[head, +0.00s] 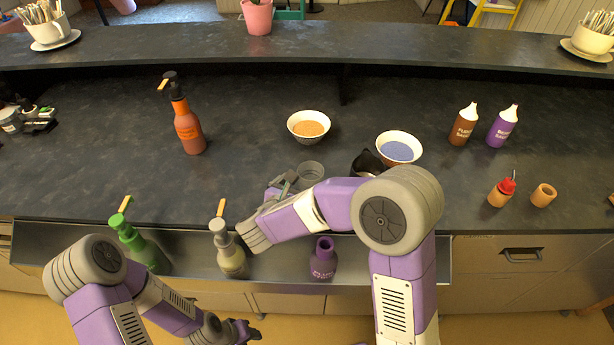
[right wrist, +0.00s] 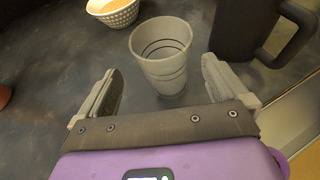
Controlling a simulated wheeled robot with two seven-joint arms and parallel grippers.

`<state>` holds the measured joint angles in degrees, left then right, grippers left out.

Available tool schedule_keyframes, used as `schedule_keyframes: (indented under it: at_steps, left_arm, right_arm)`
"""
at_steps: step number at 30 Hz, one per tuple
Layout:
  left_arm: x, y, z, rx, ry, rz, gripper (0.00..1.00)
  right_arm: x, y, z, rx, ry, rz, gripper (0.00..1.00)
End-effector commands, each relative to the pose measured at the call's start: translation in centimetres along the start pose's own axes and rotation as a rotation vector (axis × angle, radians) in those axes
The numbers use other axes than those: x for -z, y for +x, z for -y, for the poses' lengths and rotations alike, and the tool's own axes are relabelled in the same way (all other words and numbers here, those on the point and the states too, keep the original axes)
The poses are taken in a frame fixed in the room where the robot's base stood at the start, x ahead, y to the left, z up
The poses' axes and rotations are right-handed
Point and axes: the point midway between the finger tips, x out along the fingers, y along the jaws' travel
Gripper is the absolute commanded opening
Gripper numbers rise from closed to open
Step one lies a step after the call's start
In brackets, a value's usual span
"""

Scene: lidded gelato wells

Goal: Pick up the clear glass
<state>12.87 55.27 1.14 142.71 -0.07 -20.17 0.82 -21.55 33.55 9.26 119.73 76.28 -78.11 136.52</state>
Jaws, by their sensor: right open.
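The clear glass (head: 310,172) is a ribbed, see-through tumbler standing upright on the dark counter, just beyond my right gripper (head: 286,184). In the right wrist view the glass (right wrist: 162,55) stands ahead of the two spread fingertips, centred roughly between them. My right gripper (right wrist: 160,88) is open and empty, and its fingers are not closed on the glass. My left gripper (head: 246,332) is low at the bottom of the head view, below the counter's front, and its jaws are too small and partly hidden to read.
A dark jug (head: 366,162), partly hidden by my right arm, stands right of the glass. Bowls with orange (head: 309,126) and blue (head: 399,147) contents stand behind. Green (head: 145,248), cream (head: 230,255) and purple (head: 322,262) bottles line the front trough.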

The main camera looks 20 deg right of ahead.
Motion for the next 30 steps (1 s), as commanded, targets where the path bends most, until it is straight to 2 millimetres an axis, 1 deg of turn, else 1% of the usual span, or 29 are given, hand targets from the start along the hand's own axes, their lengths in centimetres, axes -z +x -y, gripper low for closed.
schedule_keyframes:
  at_steps: [1, 5, 9, 12, 15, 21, 22, 23, 30]
  left_arm:
    - [0.0, 0.0, 0.0, 0.000, 0.000, 0.001, 0.43]
    - [0.0, -0.1, 0.0, 0.000, 0.000, 0.001, 0.43]
    - [0.0, -0.1, 0.0, 0.000, 0.000, 0.000, 0.43]
    - [0.0, -0.1, 0.0, 0.000, 0.000, 0.000, 0.43]
    - [0.0, -0.1, 0.0, 0.000, 0.000, 0.000, 0.43]
    - [0.0, -0.1, 0.0, 0.000, 0.000, 0.000, 0.43]
    - [0.0, -0.1, 0.0, 0.000, 0.000, 0.000, 0.43]
    - [0.0, -0.1, 0.0, 0.000, 0.000, 0.000, 0.43]
    - [0.0, -0.1, 0.0, 0.000, 0.000, 0.000, 0.43]
  right_arm:
    - [0.1, 0.7, 0.1, 0.003, 0.000, 0.000, 1.00]
    - [0.3, 2.2, 0.2, 0.002, -0.002, -0.001, 1.00]
    - [0.7, 4.4, 0.4, 0.003, -0.002, -0.002, 1.00]
    - [0.6, 5.6, 0.3, 0.001, -0.002, 0.000, 1.00]
    - [0.6, 6.2, 0.3, 0.000, -0.002, 0.000, 1.00]
    - [0.6, 6.2, 0.3, -0.002, -0.003, 0.001, 1.00]
    - [0.6, 6.2, 0.3, -0.002, -0.003, 0.001, 0.98]
    - [0.5, 6.2, 0.3, -0.002, -0.003, 0.001, 0.94]
    - [0.5, 6.2, 0.3, -0.002, -0.003, 0.000, 0.57]
